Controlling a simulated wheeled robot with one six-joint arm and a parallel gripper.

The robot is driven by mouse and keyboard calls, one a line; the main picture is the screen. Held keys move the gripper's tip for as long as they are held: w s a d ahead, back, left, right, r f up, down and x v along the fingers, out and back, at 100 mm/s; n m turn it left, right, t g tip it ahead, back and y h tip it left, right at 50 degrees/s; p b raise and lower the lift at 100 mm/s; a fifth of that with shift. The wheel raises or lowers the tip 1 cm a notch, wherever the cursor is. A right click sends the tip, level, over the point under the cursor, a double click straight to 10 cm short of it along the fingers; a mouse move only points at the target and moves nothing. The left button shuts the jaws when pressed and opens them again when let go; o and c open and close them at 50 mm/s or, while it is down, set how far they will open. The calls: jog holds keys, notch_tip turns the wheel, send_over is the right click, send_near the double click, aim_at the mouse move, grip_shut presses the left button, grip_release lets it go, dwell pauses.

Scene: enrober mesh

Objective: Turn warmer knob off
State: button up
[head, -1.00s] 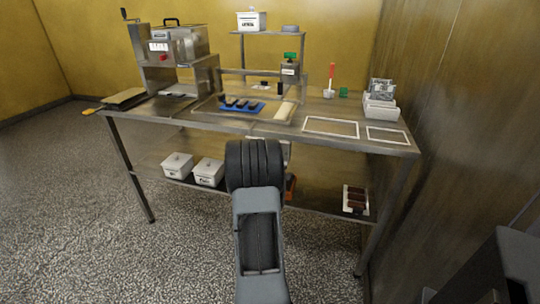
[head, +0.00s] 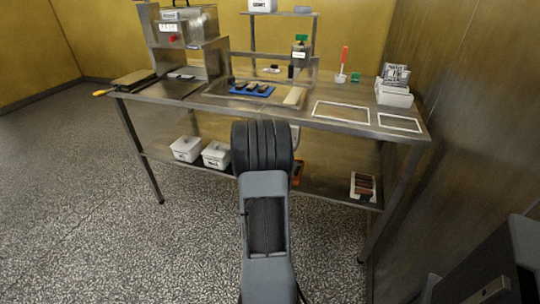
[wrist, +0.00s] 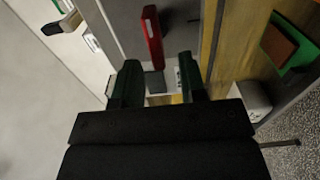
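My gripper is hidden behind my arm in the head view.
The steel table (head: 345,131) holds a blue tray (head: 252,92) with dark pieces, a white box (head: 393,98) at right and a dispenser-like thing (head: 300,52) with a green top. White tubs (head: 187,149) stand on the lower shelf. Open floor lies at left; a wall is at right.

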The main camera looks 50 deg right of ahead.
jog(key=v, duration=1.1)
jog(key=shift+p, duration=0.4)
